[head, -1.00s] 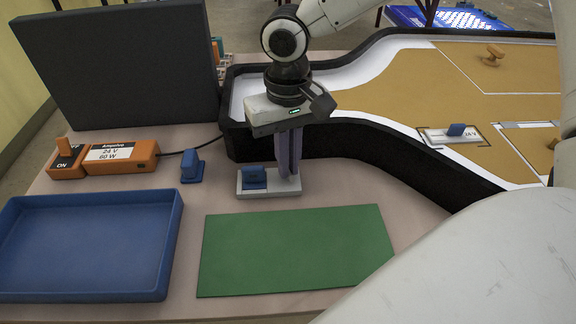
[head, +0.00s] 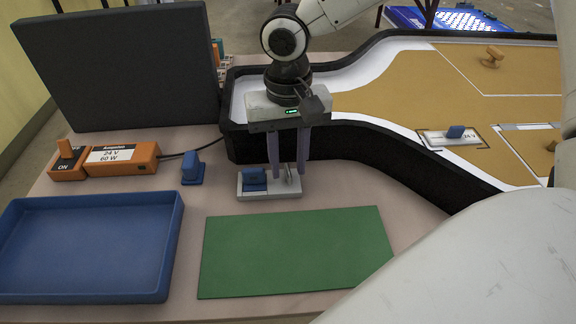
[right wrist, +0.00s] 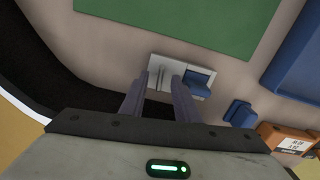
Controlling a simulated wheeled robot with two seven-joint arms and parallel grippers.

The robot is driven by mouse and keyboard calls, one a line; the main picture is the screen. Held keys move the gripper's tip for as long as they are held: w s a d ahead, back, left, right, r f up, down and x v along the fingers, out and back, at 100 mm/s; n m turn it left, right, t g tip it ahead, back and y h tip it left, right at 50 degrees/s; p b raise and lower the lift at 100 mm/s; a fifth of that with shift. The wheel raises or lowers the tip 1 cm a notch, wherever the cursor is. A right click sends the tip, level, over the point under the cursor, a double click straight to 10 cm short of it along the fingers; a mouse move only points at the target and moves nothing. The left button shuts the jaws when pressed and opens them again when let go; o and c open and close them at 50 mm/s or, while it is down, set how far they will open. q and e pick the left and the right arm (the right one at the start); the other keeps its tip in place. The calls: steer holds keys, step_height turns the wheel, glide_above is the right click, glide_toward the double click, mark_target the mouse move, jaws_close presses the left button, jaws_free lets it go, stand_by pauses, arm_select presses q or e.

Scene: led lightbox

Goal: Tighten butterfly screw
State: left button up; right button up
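A small light plate (head: 270,193) lies on the table in front of the black-edged board. It carries a blue block (head: 254,178) at its left and a thin silvery upright piece, which looks like the butterfly screw (head: 292,174), at its right. My right gripper (head: 288,170) points down over the screw end of the plate, its two fingers spread apart. In the right wrist view the open fingers (right wrist: 158,82) reach towards the plate (right wrist: 154,66), with the screw area between them. Whether they touch the screw I cannot tell. My left gripper is not in view.
A blue tray (head: 168,255) and a green mat (head: 297,252) lie nearer me. An orange power supply (head: 122,158) with a switch (head: 68,162) and a separate blue block (head: 193,168) stand left. A dark panel (head: 118,68) rises behind. The black board rim (head: 370,145) is close behind the gripper.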

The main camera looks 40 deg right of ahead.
mark_target(288, 170)
steer(key=shift+r+p, duration=2.25)
steer(key=shift+r, duration=0.5)
steer(key=shift+f, duration=0.1)
steer(key=shift+c, duration=0.4)
